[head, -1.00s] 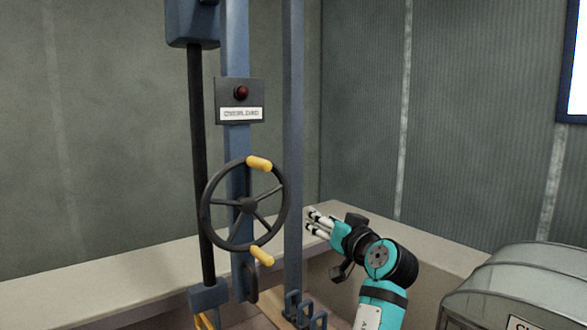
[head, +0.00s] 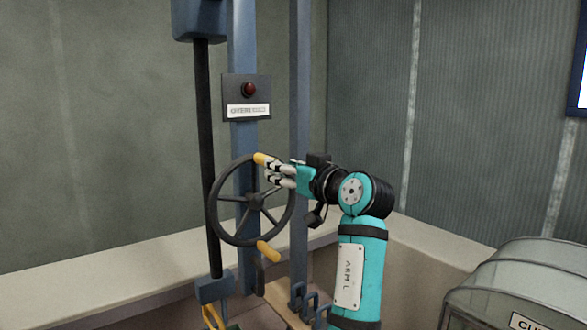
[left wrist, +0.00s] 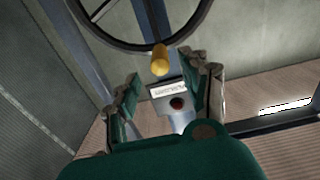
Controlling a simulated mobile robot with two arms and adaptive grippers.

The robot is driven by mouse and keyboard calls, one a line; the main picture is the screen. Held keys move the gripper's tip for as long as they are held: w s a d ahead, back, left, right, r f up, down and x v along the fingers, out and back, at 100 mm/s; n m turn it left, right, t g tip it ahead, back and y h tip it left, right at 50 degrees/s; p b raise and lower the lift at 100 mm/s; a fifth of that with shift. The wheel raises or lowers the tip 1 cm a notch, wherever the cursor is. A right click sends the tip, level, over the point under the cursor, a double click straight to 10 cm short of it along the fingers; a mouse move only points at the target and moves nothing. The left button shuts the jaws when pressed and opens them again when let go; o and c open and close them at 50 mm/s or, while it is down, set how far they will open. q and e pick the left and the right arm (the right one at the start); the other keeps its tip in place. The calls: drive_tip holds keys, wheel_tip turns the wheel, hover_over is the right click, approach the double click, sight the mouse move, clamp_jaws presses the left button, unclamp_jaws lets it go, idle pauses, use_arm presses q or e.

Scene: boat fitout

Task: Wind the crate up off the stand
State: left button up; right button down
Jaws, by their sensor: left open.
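The black handwheel (head: 248,243) is on the blue post, with an upper yellow handle (head: 261,159) and a lower one (head: 268,251). My left gripper (head: 270,172) is at the wheel's upper right rim, close to the upper handle. In the left wrist view, the open left gripper (left wrist: 168,84) has a yellow handle (left wrist: 160,59) just beyond its fingertips, not clasped. I cannot make out the crate or its stand; only a small yellow part (head: 212,317) shows at the bottom edge. My right gripper is out of view.
A panel (head: 246,97) with a dark red lamp and a label is on the post above the wheel. A black vertical rod (head: 205,150) stands left of the wheel. Blue brackets (head: 305,300) are below. A grey rounded box (head: 530,275) is at the lower right.

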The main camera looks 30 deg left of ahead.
use_arm(q)
drive_tip(key=shift+p+x, duration=0.6)
drive_tip(key=shift+x, duration=2.9)
